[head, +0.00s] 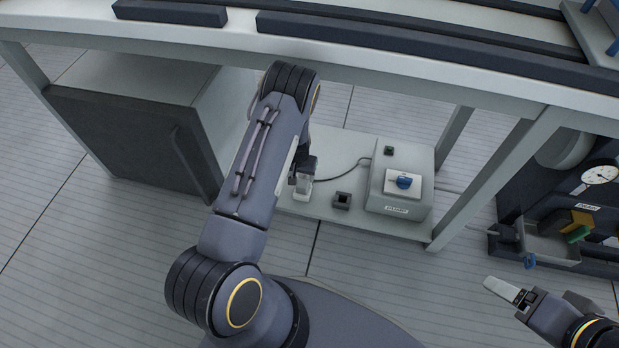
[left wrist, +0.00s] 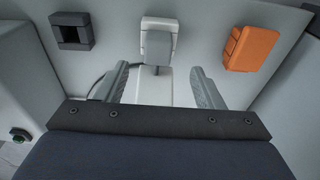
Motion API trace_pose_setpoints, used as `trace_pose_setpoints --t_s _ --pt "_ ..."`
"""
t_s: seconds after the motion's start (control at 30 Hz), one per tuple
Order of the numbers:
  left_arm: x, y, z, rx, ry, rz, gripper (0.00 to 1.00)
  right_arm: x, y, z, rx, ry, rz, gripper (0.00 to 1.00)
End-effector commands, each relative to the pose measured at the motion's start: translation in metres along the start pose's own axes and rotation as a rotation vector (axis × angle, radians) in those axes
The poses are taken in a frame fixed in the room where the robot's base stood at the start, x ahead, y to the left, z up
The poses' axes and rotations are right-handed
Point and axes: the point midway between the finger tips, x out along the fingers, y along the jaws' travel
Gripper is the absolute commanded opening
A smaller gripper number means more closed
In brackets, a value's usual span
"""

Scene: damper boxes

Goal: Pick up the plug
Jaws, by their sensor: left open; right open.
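In the head view my left gripper (head: 302,178) is low over the shelf under the table and partly hides the white piece. My right gripper (head: 523,297) is open and empty at the lower right, far from the plug.
A grey pump box (head: 402,180) with a blue knob stands on the shelf (head: 365,223); a dark cable runs from it towards my left gripper. A black square socket (head: 342,200) sits beside it. An orange block (left wrist: 247,47) is right of the plug. The table edge (head: 400,75) is overhead.

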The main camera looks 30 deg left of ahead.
Motion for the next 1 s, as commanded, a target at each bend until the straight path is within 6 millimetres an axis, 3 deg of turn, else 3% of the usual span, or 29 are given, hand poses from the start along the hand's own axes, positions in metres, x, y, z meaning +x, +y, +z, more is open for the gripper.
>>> trace_pose_setpoints --t_s 0.47,0.7,1.0 --pt "0.042 0.0 0.003 0.001 -0.001 -0.002 0.62 0.017 0.008 0.009 0.0 0.0 0.0 0.76" --pt "0.078 0.0 0.006 0.001 -0.001 -0.002 0.62 0.033 0.015 0.017 0.0 0.0 0.0 0.76" --pt "0.08 0.001 0.005 0.001 0.0 -0.001 0.59 0.033 0.015 0.017 0.0 0.0 0.0 0.76"
